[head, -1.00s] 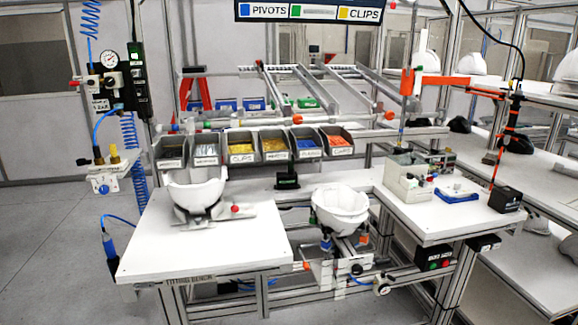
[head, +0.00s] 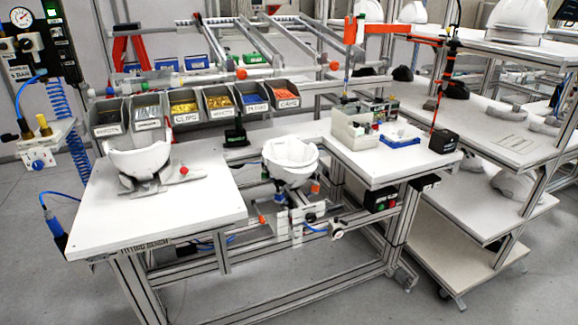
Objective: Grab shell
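A white helmet shell (head: 290,160) sits open side up in a fixture in the gap between the left and right bench tops. Another white shell (head: 139,158) rests open side up on a grey cradle on the left bench top. A finished-looking white helmet (head: 516,20) stands dome up on the upper rack shelf at the right, and more white domes show behind it. My gripper is not in the head view.
The white bench top (head: 170,217) is bare at its front. Grey bins (head: 183,107) of small parts line the back. A shelved rack (head: 490,195) stands at the right with grey curved pieces. Grey floor is open in front.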

